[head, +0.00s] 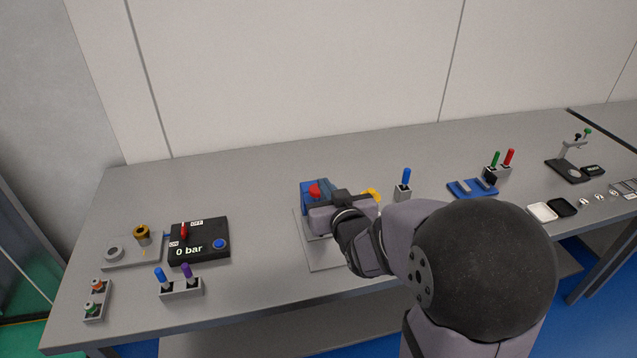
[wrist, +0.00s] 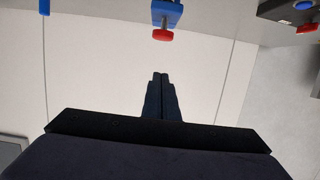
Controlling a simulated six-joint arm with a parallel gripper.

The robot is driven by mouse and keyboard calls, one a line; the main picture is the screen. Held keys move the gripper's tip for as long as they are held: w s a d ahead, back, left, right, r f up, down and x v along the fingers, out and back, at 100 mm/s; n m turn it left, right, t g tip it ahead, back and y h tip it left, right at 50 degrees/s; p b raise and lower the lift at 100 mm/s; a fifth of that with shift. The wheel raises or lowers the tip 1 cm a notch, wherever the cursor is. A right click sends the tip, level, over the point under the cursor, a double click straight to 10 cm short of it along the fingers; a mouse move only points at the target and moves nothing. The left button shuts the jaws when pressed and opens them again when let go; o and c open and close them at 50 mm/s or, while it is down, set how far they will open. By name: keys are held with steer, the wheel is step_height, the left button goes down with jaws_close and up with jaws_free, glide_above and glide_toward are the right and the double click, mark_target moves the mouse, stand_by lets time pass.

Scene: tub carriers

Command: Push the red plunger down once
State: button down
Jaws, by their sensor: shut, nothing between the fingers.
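The red plunger (head: 315,190) is a round red knob on a blue body (head: 306,204), standing on a light grey plate (head: 322,258) near the middle of the bench. In the wrist view, which is upside down, the plunger (wrist: 162,35) shows at top centre with its blue body (wrist: 166,12). My gripper (head: 325,187) is close beside the plunger in the head view and hides part of the fixture. In the wrist view my gripper (wrist: 160,76) has its dark fingers together and empty. A visible gap lies between the fingertips and the plunger there.
A yellow part (head: 371,194) shows behind my gripper. A grey block with a blue handle (head: 404,186) stands to the right. A black gauge box reading 0 bar (head: 199,241) is to the left. The bench behind the fixture is clear up to the pale wall.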

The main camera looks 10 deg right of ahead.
steer(key=p, duration=0.2)
glide_above(318, 195)
steer(key=s, duration=0.2)
steer(key=f, duration=0.1)
steer(key=shift+w+f+p, duration=0.1)
steer(key=shift+w+f, duration=0.1)
steer(key=shift+f, duration=0.6)
steer(key=shift+w+f+p, duration=0.1)
steer(key=shift+w+f, duration=0.15)
steer(key=shift+f, duration=0.5)
steer(key=shift+w+f+p, duration=0.1)
steer(key=shift+w+f, duration=0.1)
steer(key=shift+f, duration=0.6)
step_height(318, 195, down, 2)
steer(key=b, duration=0.3)
steer(key=shift+s+f, duration=0.1)
steer(key=shift+f, duration=0.15)
